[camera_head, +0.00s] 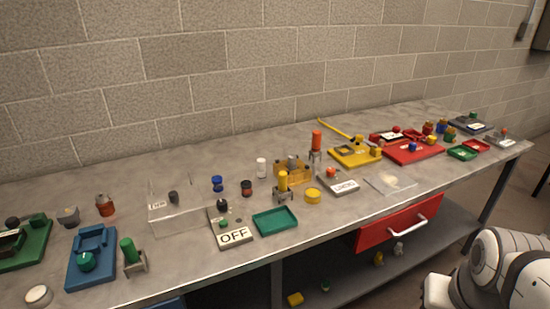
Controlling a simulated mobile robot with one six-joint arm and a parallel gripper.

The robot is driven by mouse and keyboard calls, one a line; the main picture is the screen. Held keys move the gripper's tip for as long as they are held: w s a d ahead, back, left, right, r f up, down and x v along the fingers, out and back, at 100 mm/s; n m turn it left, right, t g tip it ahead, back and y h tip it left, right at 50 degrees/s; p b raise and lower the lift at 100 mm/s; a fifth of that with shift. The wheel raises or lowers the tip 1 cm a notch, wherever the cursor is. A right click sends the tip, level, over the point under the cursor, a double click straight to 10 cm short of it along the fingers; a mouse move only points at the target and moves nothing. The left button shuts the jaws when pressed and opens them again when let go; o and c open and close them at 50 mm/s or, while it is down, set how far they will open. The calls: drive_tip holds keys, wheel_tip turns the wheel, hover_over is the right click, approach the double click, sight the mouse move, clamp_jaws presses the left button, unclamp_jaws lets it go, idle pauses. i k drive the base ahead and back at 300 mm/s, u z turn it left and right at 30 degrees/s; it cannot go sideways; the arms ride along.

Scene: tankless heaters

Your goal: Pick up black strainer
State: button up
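I cannot tell for certain which thing is the black strainer; the dark pieces are small. One small dark piece (174,197) shows at the clear box on the left of the bench. Another black piece (222,204) is at the back of the board marked OFF (234,237). A dark round piece with some red (246,188) stands on the bench right of the blue piece. My white arm shows at the lower right, off the front of the bench. My gripper's fingers are not seen.
The long grey bench (130,195) stands against a block wall. A red drawer (398,222) is under the bench. Bare bench lies along the wall.

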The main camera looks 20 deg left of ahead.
sight(246, 184)
drive_tip(key=u, duration=0.75)
drive_tip(key=i, duration=1.1)
drive_tip(key=u, duration=0.75)
drive_tip(key=k, duration=0.7)
drive_tip(key=u, duration=0.15)
drive_tip(key=i, duration=0.8)
drive_tip(key=z, duration=0.1)
